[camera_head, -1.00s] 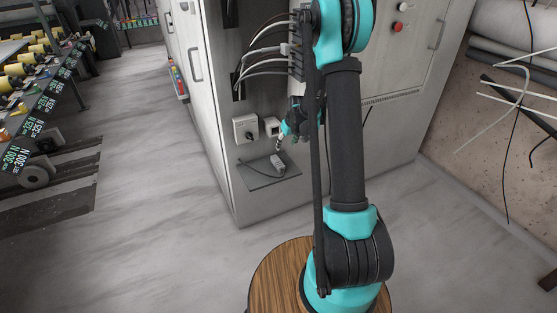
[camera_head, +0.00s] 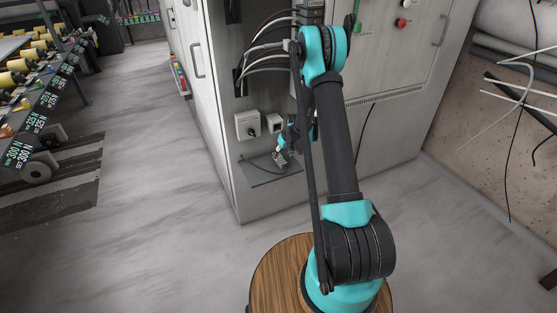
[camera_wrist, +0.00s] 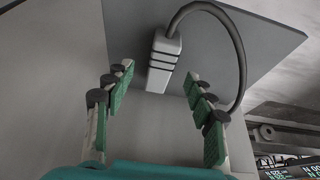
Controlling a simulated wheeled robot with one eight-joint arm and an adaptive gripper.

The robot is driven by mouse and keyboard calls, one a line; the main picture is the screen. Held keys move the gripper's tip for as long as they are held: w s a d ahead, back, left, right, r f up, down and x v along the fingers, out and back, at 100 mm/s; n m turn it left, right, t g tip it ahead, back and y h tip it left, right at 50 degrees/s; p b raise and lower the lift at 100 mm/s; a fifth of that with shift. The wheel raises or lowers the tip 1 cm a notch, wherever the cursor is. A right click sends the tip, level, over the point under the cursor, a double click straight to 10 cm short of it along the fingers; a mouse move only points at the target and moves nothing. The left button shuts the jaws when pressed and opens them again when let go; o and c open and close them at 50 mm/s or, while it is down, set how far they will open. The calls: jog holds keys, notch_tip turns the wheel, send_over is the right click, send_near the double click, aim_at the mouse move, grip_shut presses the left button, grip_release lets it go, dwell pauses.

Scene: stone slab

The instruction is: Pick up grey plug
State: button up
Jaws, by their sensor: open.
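The grey plug (camera_wrist: 164,62) shows in the wrist view, near the top centre, with a dark cable curving from its upper end over to the right. It lies on a dark grey shelf (camera_wrist: 235,42). My gripper (camera_wrist: 160,82) is open, with one green-padded finger on each side of the picture. The plug is ahead of and between the fingertips, and neither finger visibly touches it. In the head view the plug (camera_head: 280,160) sits on the small shelf (camera_head: 262,177) of the cabinet, partly hidden by my gripper (camera_head: 284,147), which is close to it.
A grey cabinet (camera_head: 215,140) stands behind the shelf. A white socket box (camera_head: 248,125) and a smaller box (camera_head: 273,123) are mounted above it. Several pale cables (camera_head: 268,62) hang higher up.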

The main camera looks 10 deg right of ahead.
aim_at(281, 160)
jog(key=x, duration=0.5)
jog(key=shift+s+a, duration=0.1)
jog(key=shift+s, duration=0.1)
grip_shut()
